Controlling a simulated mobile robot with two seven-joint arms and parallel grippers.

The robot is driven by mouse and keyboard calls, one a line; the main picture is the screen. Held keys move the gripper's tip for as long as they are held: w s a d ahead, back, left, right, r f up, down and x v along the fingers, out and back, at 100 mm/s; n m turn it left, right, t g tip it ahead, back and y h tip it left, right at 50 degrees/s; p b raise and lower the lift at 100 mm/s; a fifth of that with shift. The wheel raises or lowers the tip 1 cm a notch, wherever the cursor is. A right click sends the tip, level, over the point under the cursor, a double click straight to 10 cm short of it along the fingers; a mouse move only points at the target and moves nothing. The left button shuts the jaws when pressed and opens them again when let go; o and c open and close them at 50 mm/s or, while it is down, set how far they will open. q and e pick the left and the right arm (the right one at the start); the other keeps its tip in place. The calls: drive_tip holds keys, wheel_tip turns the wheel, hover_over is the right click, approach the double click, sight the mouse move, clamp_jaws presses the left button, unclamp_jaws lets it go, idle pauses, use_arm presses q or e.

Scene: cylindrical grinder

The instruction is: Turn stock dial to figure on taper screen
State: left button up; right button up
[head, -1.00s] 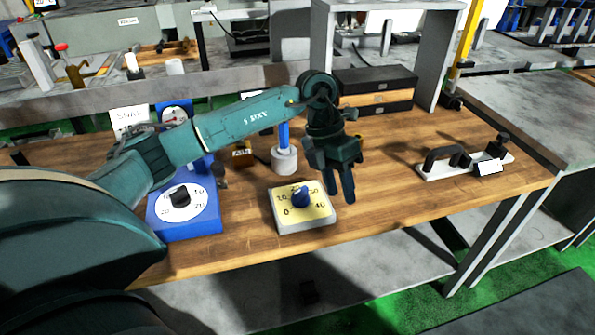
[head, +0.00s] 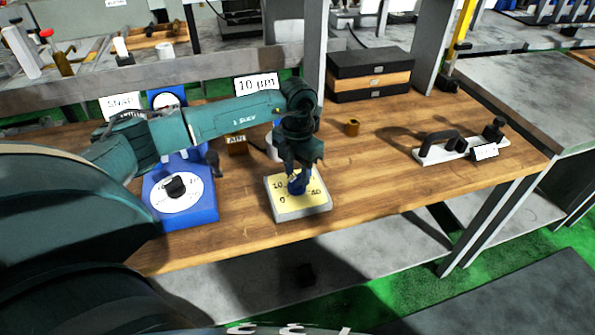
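A dial with a yellow face (head: 285,205) on a pale block sits near the front of the bench. Its scale shows 10, 0 and 40, with other marks covered. My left gripper (head: 298,182) points down over its blue knob (head: 297,187), with the fingertips at the knob. Whether they grip it is hidden, and the knob's pointing direction is unclear. A white screen (head: 257,86) behind my arm reads what looks like "10 µm". A second dial, white with a black knob, is on a blue box (head: 188,218) to the left. My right gripper is out of view.
A white plate with a black handle (head: 440,152) lies at the right. Black and tan stacked boxes (head: 372,72) stand at the back. Bench right of the yellow dial is clear.

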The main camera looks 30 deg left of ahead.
use_arm(q)
drive_tip(key=shift+f, duration=0.7)
drive_tip(key=shift+c, duration=0.6)
clamp_jaws()
